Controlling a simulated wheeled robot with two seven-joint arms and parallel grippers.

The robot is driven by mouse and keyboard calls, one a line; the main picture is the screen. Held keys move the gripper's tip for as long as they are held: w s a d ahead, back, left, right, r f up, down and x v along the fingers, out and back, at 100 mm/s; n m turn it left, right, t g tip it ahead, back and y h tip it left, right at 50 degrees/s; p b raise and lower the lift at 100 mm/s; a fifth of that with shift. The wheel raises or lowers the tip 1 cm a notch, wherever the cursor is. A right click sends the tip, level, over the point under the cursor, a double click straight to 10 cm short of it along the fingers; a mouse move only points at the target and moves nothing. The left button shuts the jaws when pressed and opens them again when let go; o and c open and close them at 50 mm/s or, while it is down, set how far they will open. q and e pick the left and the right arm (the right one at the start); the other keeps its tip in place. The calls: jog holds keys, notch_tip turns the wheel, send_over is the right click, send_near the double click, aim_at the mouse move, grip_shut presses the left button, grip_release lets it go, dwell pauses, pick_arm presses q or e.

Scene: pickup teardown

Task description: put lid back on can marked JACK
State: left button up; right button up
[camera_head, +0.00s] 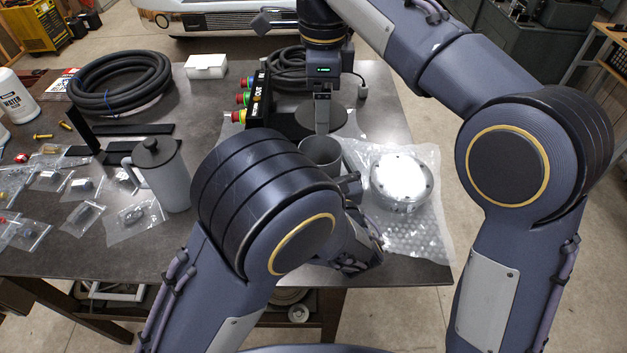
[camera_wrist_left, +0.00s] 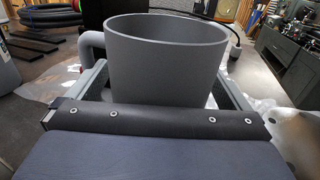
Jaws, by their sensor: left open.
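An open grey can (camera_head: 320,152) without a lid stands near the table's middle; its lower part is hidden behind my left arm. In the left wrist view the can (camera_wrist_left: 168,60) stands between the two fingers of my left gripper (camera_head: 347,186), which is open around it. A handle shows on the can's left side there. My right gripper (camera_head: 322,112) points down just behind the can, in front of a dark round disc (camera_head: 347,120); whether it holds anything is unclear. Another grey can (camera_head: 162,178) with a knobbed lid and handle stands at left. No JACK marking is readable.
A silver round part (camera_head: 401,181) lies on bubble wrap right of the open can. A black box with coloured buttons (camera_head: 257,98) and a hose coil (camera_head: 285,68) are behind. Several bagged parts (camera_head: 80,215) cover the left table; another hose coil (camera_head: 120,82) lies beyond.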

aim_at(321, 137)
pick_arm(q)
jog(key=shift+c, duration=0.3)
jog(key=c, duration=1.4)
pick_arm(e)
jog(key=shift+f, duration=2.5)
jog(key=shift+f, duration=0.9)
jog(key=shift+f, duration=0.6)
jog(key=o, duration=0.9)
